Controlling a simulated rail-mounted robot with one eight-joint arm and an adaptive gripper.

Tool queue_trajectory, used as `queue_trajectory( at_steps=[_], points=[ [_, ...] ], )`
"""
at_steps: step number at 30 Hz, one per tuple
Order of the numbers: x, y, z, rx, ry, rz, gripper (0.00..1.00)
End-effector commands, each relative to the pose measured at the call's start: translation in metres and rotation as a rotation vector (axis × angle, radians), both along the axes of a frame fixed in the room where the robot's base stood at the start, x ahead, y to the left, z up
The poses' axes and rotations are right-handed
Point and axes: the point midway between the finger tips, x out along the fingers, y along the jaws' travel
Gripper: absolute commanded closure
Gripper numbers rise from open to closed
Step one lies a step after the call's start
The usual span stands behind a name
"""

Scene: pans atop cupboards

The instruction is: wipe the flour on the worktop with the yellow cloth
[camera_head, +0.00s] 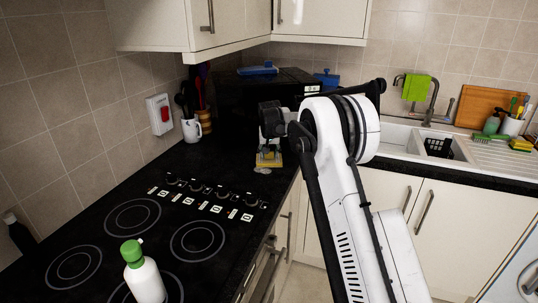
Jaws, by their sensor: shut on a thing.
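A yellow cloth (270,159) lies on the black worktop (225,155), past the hob and near the corner. My gripper (268,147) points down over it and is shut on the cloth; the fingertips are small and partly hidden. A small pale patch of flour (262,171) shows on the worktop just in front of the cloth, close to the worktop's front edge. Any flour under the cloth or behind my gripper is hidden.
A black hob (165,240) with knobs fills the near worktop, with a green-capped white bottle (143,273) on it. A black microwave (240,100) stands behind. The sink (400,140) is right.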

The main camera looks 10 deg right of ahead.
Motion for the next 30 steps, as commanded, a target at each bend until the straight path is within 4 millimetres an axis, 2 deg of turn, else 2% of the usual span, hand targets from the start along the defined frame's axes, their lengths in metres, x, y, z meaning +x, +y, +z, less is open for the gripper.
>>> queue_trajectory(
  at_steps=[9,20,30],
  points=[
    [-0.023,0.018,0.0,0.001,0.002,0.002,1.0],
    [-0.033,0.024,0.001,0.001,0.001,0.001,1.0],
    [-0.056,0.04,-0.001,0.0,0.001,0.002,1.0]
  ],
)
